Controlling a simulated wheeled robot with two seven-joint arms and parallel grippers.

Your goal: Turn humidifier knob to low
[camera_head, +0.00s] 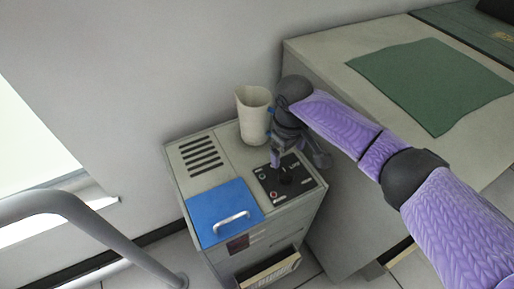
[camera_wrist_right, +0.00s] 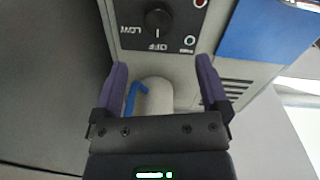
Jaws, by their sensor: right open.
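The humidifier (camera_head: 228,160) is a grey box cabinet with a vent and a blue lid on top. Its black control panel (camera_head: 269,187) is at the top right corner, with a round black knob (camera_wrist_right: 158,19). In the right wrist view, the knob's white mark points toward the OFF label (camera_wrist_right: 154,47), and the LOW label (camera_wrist_right: 134,31) is beside it. My right gripper (camera_head: 277,158) is over the far edge of the panel. Its open fingers (camera_wrist_right: 160,72) are empty in the wrist view, with the knob ahead of them, apart. My left gripper is not in view.
A grey desk (camera_head: 335,110) with a green mat (camera_head: 430,85) stands to the right. A grey rail (camera_head: 95,225) curves at lower left.

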